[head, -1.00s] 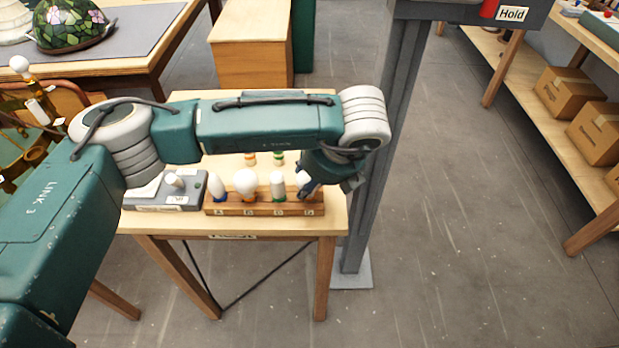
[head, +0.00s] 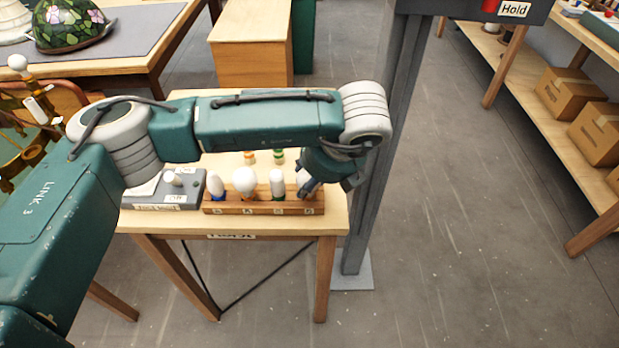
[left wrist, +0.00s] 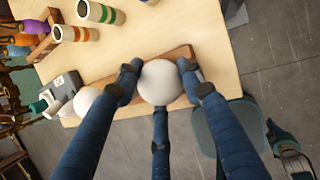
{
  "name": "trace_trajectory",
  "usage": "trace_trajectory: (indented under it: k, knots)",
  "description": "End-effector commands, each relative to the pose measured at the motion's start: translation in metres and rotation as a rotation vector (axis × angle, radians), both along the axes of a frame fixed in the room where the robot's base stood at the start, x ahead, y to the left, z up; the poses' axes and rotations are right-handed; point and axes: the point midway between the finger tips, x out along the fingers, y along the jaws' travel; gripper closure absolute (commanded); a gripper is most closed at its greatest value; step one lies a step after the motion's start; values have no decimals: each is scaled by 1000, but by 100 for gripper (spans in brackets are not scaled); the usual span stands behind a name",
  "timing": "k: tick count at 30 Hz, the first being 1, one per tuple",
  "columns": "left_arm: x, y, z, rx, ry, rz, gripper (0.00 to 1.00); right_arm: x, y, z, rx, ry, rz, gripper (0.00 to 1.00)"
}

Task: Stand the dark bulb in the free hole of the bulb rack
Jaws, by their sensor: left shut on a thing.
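The wooden bulb rack (head: 262,208) lies along the front of the small table. Three white bulbs stand in it: one with a blue base (head: 215,187), a round one (head: 244,182) and one with a green base (head: 277,184). My left gripper (head: 308,188) is over the rack's right end, pointing down, shut on a white-looking bulb (head: 302,178). In the left wrist view this bulb (left wrist: 160,82) is a pale globe between the fingers, above the rack (left wrist: 181,54). Its base is hidden, so I cannot tell whether it is seated in the hole. My right gripper is out of view.
A grey tester box (head: 165,196) stands left of the rack. Two banded holders, orange (head: 250,157) and green (head: 279,156), stand behind it. A grey post (head: 375,150) rises close to the table's right side. Another bulb (left wrist: 88,101) shows in the left wrist view.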

Motion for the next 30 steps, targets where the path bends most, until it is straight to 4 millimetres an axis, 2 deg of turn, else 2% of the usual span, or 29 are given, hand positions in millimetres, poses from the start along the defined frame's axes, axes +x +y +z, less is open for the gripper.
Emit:
trace_trajectory:
  k: [6,7,10,19,22,26,30]
  knots:
    - [-2,0,-3,1,6,0,100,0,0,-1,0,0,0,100]
    - [-2,0,-3,1,6,0,60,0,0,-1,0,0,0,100]
    - [-1,0,-3,1,6,0,40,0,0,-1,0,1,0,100]
    - [-1,0,-1,0,3,0,40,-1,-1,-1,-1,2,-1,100]
    - [-3,-3,5,-1,2,-2,40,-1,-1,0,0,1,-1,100]
    - [-10,-9,24,-2,1,-4,40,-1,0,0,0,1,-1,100]
    - [-21,-16,51,-1,1,-3,40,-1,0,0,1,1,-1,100]
